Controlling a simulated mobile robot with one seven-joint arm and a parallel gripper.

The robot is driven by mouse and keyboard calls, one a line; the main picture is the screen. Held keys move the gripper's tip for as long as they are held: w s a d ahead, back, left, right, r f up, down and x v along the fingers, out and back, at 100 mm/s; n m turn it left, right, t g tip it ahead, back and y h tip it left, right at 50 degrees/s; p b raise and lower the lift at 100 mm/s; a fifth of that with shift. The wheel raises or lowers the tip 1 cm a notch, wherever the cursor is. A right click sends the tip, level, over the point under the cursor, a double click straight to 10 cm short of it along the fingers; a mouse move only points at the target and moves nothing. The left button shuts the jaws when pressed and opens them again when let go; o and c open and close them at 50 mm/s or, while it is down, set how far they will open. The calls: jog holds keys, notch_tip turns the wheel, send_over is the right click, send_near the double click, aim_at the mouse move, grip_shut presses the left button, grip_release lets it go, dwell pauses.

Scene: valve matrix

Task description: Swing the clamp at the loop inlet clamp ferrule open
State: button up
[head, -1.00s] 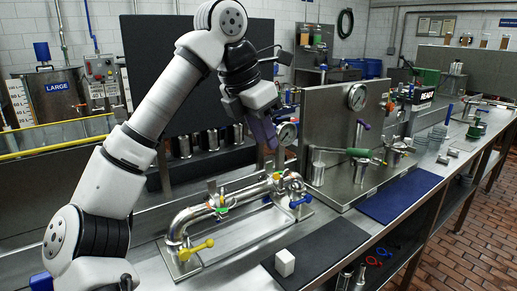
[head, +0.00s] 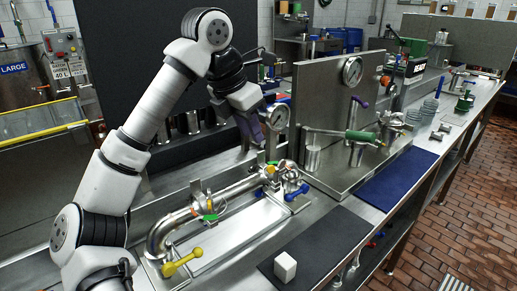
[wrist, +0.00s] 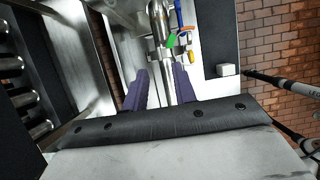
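A bent steel pipe loop (head: 240,187) lies over a shallow tray on the bench in the head view. Small clamp fittings with green (head: 210,217) and orange parts sit along it. A yellow-handled valve (head: 183,262) is at its near end and a blue-handled valve (head: 297,192) at its far end. I cannot tell which fitting is the loop inlet clamp. My gripper (head: 252,128) hangs above the loop's far end, apart from it. In the wrist view its two purple fingers (wrist: 161,88) are spread and empty, with the pipe (wrist: 161,40) below, between and beyond them.
A steel panel with a gauge (head: 352,71) and a green-handled valve (head: 360,136) stands right of the loop. A white block (head: 285,267) sits on a dark mat in front. A blue mat (head: 398,178) lies further right. Another gauge (head: 277,116) stands close to my gripper.

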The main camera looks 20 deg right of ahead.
aim_at(260, 152)
jog(key=x, duration=0.6)
jog(key=shift+d+f, duration=0.15)
jog(key=shift+f, duration=0.25)
grip_shut()
